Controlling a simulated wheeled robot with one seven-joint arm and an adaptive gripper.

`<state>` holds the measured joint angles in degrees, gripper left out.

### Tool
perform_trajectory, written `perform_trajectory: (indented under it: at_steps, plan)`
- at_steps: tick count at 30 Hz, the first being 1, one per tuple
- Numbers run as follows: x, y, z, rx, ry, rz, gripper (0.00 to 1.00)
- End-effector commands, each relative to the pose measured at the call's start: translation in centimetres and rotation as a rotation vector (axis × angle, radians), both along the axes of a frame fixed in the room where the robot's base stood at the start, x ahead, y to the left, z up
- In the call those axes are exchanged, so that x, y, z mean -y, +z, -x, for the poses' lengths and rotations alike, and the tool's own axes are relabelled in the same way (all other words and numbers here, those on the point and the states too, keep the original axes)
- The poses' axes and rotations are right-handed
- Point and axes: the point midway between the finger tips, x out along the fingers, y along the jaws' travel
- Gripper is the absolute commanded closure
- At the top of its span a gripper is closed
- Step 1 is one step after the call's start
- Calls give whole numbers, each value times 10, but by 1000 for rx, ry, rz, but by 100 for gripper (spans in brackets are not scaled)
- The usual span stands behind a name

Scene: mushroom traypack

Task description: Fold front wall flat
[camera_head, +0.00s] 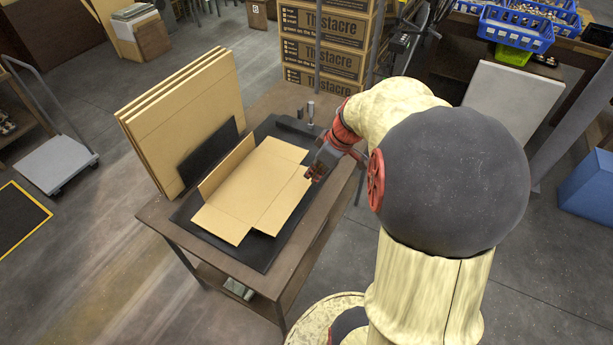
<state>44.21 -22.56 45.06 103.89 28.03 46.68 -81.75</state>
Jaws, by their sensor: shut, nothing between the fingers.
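An opened-out brown cardboard blank (248,186) lies on a black mat (190,212) on the brown table. Its left long wall (228,163) stands up. Its right long wall (284,202), on the side of my arm, lies folded outward and looks flat or nearly flat. The end flaps also look low and flat. My gripper (311,176) is shut and empty, just at the far right corner of that right wall. I cannot tell whether the fingertips touch the cardboard. My arm comes in from the right.
Several flat cardboard sheets (190,110) stand upright at the table's left, with a black plate (209,152) in front of them. A small upright metal piece (310,110) is at the mat's far end. Stacked printed boxes (326,50) stand behind the table.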

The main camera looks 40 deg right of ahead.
Motion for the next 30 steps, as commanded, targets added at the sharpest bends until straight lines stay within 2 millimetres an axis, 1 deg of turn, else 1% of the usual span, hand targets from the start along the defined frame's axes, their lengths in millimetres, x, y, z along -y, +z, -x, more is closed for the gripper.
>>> perform_trajectory:
  at_steps: [2, 4, 9, 12, 15, 18, 21, 24, 26, 28, 30]
  plan:
    - [-3, 8, -1, -1, 9, -1, 100]
    - [-11, 11, -4, -14, 29, -13, 100]
    - [-44, 21, -24, -83, 129, -57, 100]
    - [-60, 24, -33, -147, 213, -56, 100]
    - [-71, 23, -40, -226, 268, -44, 100]
    - [-77, 20, -46, -303, 296, -21, 100]
    - [-77, 16, -52, -366, 296, 14, 100]
    - [-73, 11, -57, -422, 275, 56, 100]
    - [-66, 7, -61, -447, 243, 89, 100]
    - [-53, 3, -65, -459, 189, 124, 100]
    - [-43, 6, -69, -458, 137, 151, 100]
